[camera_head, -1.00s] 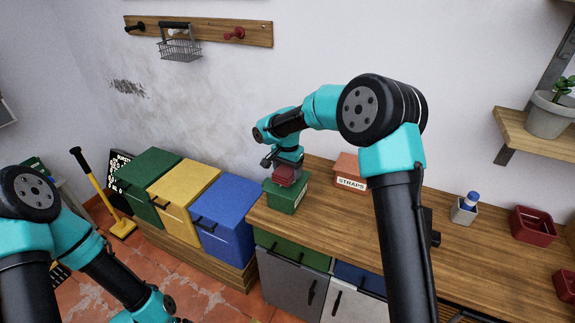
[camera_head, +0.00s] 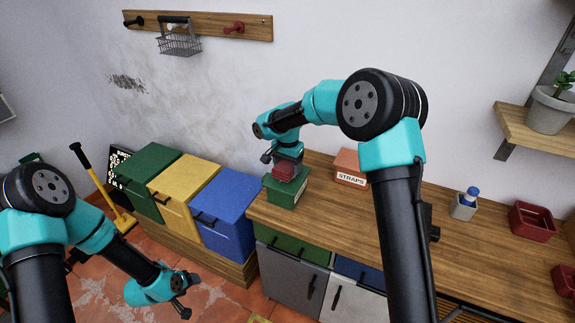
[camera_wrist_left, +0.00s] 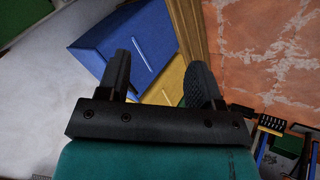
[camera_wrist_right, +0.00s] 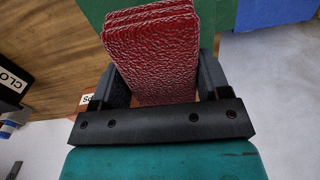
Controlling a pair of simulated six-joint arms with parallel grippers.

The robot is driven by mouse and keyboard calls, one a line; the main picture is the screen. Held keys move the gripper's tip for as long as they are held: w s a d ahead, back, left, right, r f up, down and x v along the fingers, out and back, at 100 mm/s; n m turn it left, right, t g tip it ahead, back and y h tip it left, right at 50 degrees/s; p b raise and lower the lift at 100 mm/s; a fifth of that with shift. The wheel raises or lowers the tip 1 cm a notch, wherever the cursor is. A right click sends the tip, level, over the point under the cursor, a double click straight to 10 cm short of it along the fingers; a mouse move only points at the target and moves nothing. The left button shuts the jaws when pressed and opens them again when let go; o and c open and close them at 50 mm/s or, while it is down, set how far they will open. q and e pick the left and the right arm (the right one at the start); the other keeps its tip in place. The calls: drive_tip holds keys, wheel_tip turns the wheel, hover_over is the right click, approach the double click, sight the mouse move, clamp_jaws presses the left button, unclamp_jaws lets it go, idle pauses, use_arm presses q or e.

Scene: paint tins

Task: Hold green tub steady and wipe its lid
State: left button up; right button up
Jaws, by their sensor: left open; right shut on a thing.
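The green tub (camera_head: 288,193) stands upright at the left end of the wooden bench in the head view. My right gripper (camera_head: 286,163) is above it, shut on a folded dark red cloth (camera_head: 283,173). The cloth is over the lid; I cannot tell if it touches. In the right wrist view the cloth (camera_wrist_right: 152,52) fills the jaws and hides most of what is below. My left gripper (camera_head: 186,298) is open and empty, low over the floor in front of the bins, well apart from the tub. Its open fingers show in the left wrist view (camera_wrist_left: 160,80).
An orange box (camera_head: 349,168) marked STRAPS stands right of the tub. Green (camera_head: 150,165), yellow (camera_head: 185,185) and blue (camera_head: 228,195) bins stand left of the bench (camera_head: 400,215).

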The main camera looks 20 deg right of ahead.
use_arm(q)
drive_tip(key=w+d+r+t+h, duration=0.2)
drive_tip(key=w+d, duration=0.2)
drive_tip(key=w, duration=0.6)
drive_tip(key=m+g+h, duration=0.2)
drive_tip(key=g+h, duration=0.2)
drive_tip(key=h, duration=0.7)
approach(262, 181)
drive_tip(key=a, duration=0.2)
drive_tip(key=shift+w+f, duration=0.15)
drive_tip(key=shift+w, duration=0.05)
drive_tip(key=shift+d, duration=0.1)
drive_tip(key=shift+w+d, duration=0.25)
drive_tip(key=shift+d, duration=1.7)
drive_tip(key=shift+w+d, duration=0.3)
drive_tip(key=shift+d, duration=1.65)
drive_tip(key=shift+w+d, duration=0.25)
drive_tip(key=shift+d, duration=1.7)
drive_tip(key=shift+c, duration=0.2)
clamp_jaws()
